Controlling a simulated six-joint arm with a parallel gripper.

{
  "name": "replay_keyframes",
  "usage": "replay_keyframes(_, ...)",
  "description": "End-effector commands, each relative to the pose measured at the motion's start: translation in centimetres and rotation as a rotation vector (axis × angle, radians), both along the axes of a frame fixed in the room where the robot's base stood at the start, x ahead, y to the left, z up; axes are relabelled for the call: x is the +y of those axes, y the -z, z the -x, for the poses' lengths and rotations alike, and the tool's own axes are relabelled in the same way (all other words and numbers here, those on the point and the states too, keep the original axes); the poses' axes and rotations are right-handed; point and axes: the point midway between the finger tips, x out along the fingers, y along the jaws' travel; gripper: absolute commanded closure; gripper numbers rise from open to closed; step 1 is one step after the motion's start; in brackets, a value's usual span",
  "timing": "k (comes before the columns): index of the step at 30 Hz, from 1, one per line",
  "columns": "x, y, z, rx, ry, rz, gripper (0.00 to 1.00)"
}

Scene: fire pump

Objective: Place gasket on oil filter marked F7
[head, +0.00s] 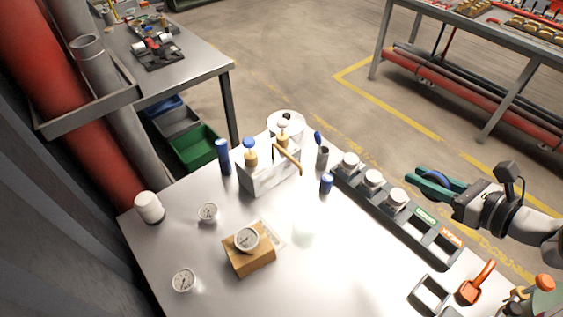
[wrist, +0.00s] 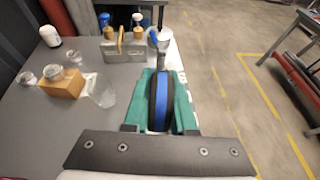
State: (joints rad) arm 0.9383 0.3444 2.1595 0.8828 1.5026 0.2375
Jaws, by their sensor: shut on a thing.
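My gripper (head: 428,183) has green fingers and is at the right in the head view, beyond the right side of the black rack. In the wrist view my gripper (wrist: 161,104) is shut on a black ring with a blue band, the gasket (wrist: 159,98), seen edge-on and upright between the fingers. Several white-and-metal cylinders that look like oil filters stand in the rack; one (head: 349,162), a second (head: 372,180) and a third (head: 396,198) are clear. No F7 mark is legible. The gasket is held in the air, apart from these cylinders.
The black rack (head: 425,240) has green and orange labels and open slots at its near end. Floor lies beyond the table's right edge.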

Motion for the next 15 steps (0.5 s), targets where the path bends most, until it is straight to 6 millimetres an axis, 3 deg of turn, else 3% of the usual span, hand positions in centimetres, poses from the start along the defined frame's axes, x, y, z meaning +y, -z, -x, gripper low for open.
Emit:
replay_keyframes(2,0.3,-1.1,-0.3,-0.002,-0.009,0.002,1.00)
replay_keyframes(8,3.3,-0.8,-3.3,0.007,-0.102,0.008,1.00)
replay_keyframes(11,5.5,-0.7,-5.0,0.009,-0.159,0.013,1.00)
replay_keyframes(15,10.0,-0.6,-7.8,0.011,-0.260,0.020,1.00)
